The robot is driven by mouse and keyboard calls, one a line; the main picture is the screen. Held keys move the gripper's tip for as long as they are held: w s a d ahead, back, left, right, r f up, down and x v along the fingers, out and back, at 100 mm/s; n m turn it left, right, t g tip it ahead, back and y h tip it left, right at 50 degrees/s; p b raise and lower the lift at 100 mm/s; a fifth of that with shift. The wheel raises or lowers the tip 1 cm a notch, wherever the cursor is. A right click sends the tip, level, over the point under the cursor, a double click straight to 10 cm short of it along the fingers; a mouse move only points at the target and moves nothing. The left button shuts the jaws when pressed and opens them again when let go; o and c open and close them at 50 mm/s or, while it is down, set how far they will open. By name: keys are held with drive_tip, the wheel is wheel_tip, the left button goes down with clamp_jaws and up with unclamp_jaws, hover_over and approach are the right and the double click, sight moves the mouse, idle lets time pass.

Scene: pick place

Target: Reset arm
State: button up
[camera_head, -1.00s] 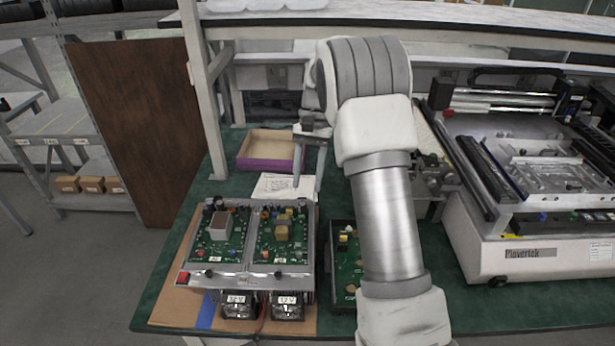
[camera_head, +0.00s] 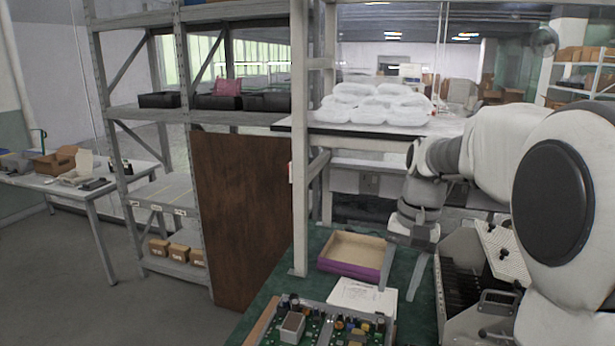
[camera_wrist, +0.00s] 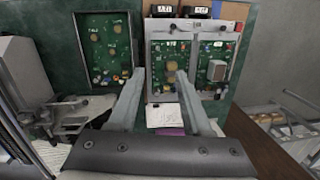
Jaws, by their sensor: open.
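My gripper (camera_head: 403,279) is open and empty, with its fingers pointing down above the green table (camera_head: 312,240), to the right of the purple-edged box. In the wrist view the two fingers (camera_wrist: 161,80) are spread apart with nothing between them. The circuit board unit (camera_head: 330,322) lies below and to the left of my gripper in the head view. In the wrist view its two green boards (camera_wrist: 166,68) show beyond the fingertips.
An open box (camera_head: 352,252) with a purple side and a white paper (camera_head: 362,296) lie on the table. A shelf post (camera_head: 299,140) stands left of the box. White bags (camera_head: 375,103) rest on the upper shelf. A metal rack (camera_head: 178,220) and a brown panel (camera_head: 240,215) stand to the left.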

drive_tip(key=s+a+r+n+t+h, duration=0.1)
drive_tip(key=s+n+t, duration=0.3)
drive_tip(key=s, duration=1.5)
drive_tip(key=shift+a+r+n+t+h, duration=0.3)
drive_tip(key=shift+a+r+t, duration=0.35)
drive_tip(key=shift+t, duration=0.45)
